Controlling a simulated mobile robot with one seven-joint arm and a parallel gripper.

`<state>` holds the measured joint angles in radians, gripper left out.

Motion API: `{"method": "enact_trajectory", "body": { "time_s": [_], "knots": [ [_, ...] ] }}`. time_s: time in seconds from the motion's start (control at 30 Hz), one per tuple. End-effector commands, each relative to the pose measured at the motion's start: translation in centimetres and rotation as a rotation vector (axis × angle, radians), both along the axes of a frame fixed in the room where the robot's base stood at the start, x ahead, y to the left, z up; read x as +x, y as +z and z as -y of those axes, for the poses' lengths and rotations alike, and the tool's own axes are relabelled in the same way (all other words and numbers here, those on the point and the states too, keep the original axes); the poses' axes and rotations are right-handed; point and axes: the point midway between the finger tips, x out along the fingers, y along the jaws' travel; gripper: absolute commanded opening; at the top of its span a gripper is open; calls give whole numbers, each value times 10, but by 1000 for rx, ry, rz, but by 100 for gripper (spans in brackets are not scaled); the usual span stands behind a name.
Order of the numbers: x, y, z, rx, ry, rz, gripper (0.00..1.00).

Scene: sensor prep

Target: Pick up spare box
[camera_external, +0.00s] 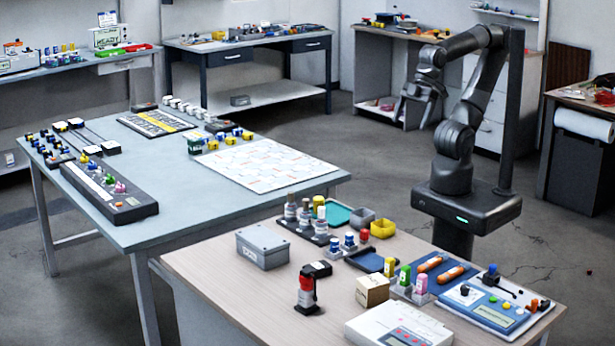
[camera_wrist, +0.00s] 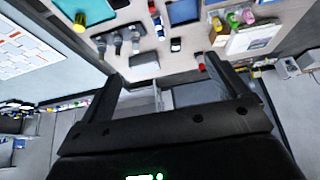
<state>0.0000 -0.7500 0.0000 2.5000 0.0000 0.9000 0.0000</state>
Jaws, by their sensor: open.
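A grey lidded box (camera_external: 262,246) with a small pale label stands on the near wooden-topped table. A small tan carton (camera_external: 372,291) with dark print stands further right on it. I cannot read either label, so I cannot tell for sure which is the spare box. The grey box also shows in the wrist view (camera_wrist: 144,60), beyond the fingertips. My gripper (camera_external: 418,98) is raised well above and behind the near table, apart from both boxes. In the wrist view its two fingers (camera_wrist: 163,82) are spread wide with nothing between them.
The near table (camera_external: 215,262) is crowded. A red-and-black device (camera_external: 307,289) stands between the two boxes. A white instrument (camera_external: 398,325) is at the front, and a rack of bottles (camera_external: 305,226) stands behind the grey box. A blue-grey table (camera_external: 215,215) is at left.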

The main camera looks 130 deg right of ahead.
Motion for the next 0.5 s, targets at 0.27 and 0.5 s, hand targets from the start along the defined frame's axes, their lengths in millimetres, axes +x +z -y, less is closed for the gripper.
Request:
{"method": "enact_trajectory", "body": {
  "time_s": [0.27,0.5],
  "knots": [
    [0,0,0,0,0,0,100],
    [24,11,3,28,-68,-26,100]
  ]
}}
